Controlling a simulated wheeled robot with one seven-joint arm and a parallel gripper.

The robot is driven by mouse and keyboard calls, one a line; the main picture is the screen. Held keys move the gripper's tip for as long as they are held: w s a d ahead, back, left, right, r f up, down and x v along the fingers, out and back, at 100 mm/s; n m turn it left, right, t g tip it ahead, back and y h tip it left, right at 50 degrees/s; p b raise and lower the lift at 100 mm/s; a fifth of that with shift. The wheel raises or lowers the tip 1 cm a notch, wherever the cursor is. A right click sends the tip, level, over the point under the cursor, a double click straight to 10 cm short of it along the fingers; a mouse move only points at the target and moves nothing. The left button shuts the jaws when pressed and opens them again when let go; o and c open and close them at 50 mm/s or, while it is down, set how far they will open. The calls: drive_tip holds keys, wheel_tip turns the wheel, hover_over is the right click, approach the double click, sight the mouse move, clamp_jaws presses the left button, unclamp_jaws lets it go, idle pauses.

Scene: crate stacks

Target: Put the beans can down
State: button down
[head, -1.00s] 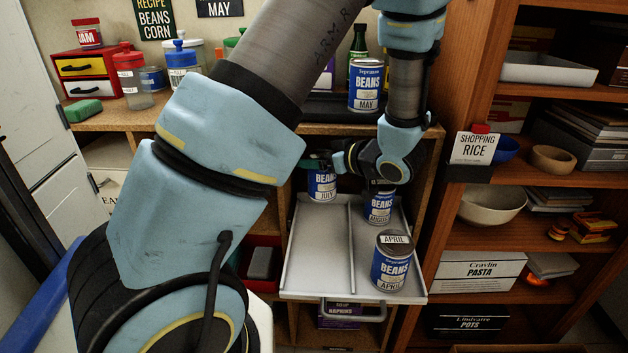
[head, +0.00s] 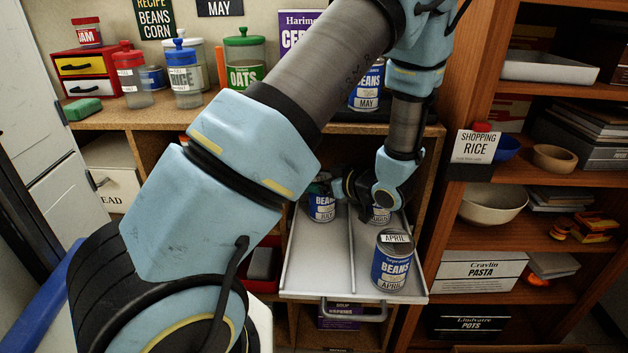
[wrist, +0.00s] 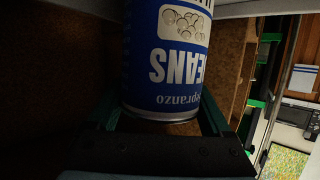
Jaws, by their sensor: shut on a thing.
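The held blue beans can, labelled JULY (head: 321,208), is upright at the back of the left lane of the pull-out tray (head: 315,270). It fills the middle of the wrist view (wrist: 165,75), its label upside down there. My gripper (head: 320,184) is shut around its upper part, a green finger on each side in the wrist view. My wrist partly hides the can, and I cannot tell whether its base touches the tray. Another beans can (head: 380,215) stands in the right lane, mostly behind my wrist. The APRIL beans can (head: 391,262) stands in front of it.
A thin divider (head: 351,250) splits the tray. The front of the left lane is clear. A MAY can (head: 366,92) stands on the counter above. The cabinet's side wall (head: 432,190) is close right of my wrist.

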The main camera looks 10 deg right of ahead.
unclamp_jaws()
drive_tip(key=shift+r, duration=0.15)
drive_tip(key=v, duration=1.2)
